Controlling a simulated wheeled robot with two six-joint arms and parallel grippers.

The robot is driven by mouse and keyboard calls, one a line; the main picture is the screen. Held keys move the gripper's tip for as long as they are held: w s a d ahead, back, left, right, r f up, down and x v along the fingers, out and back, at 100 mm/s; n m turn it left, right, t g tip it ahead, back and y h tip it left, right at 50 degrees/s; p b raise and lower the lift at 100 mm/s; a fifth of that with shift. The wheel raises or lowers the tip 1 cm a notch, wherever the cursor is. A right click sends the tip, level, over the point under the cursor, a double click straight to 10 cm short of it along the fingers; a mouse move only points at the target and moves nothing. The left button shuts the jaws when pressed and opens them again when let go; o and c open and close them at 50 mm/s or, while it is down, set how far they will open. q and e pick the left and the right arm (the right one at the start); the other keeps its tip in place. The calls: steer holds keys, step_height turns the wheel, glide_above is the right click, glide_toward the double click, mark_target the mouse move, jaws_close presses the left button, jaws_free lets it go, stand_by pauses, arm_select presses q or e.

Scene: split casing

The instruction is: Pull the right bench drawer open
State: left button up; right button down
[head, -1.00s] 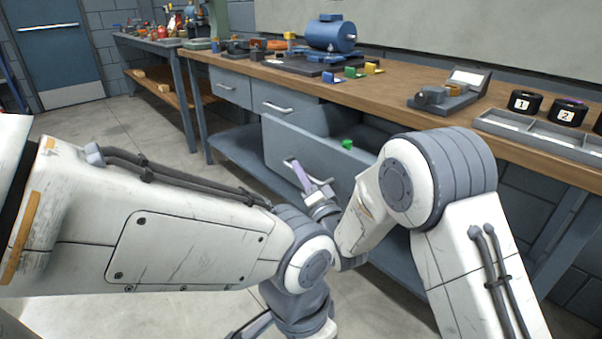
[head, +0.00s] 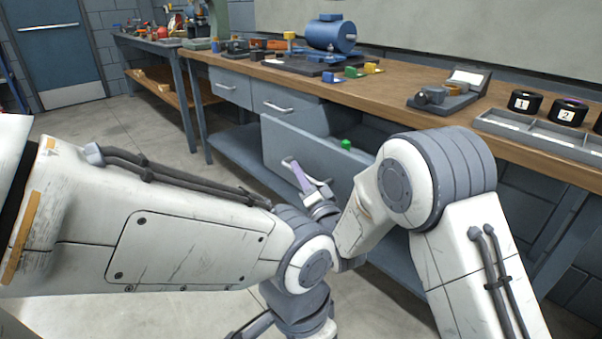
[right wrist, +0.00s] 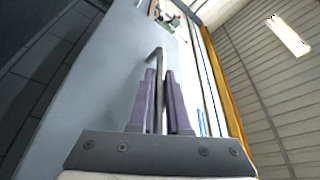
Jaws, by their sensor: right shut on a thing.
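In the right wrist view the fingers (right wrist: 160,78) close around the handle (right wrist: 155,57), close to the grey drawer front (right wrist: 107,65). My left gripper (head: 250,326) shows only partly at the bottom of the head view, low over the floor; its jaws are not clear.
Two shut drawers (head: 232,88) are to the left. The wooden bench top (head: 400,85) carries a blue motor (head: 331,36), coloured blocks, a grey fixture (head: 450,93) and a tray (head: 540,134) with numbered black cups. A lower shelf (head: 240,148) lies under the bench. Floor at left is clear.

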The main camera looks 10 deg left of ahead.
steer(key=s+a+b, duration=0.1)
steer(key=s+a, duration=0.2)
steer(key=s, duration=0.2)
steer(key=shift+s+a, duration=0.2)
steer(key=shift+a, duration=0.2)
steer(key=c, duration=0.9)
jaws_free()
steer(key=v, duration=1)
steer(key=shift+s+d+p, duration=0.15)
steer(key=shift+p, duration=0.2)
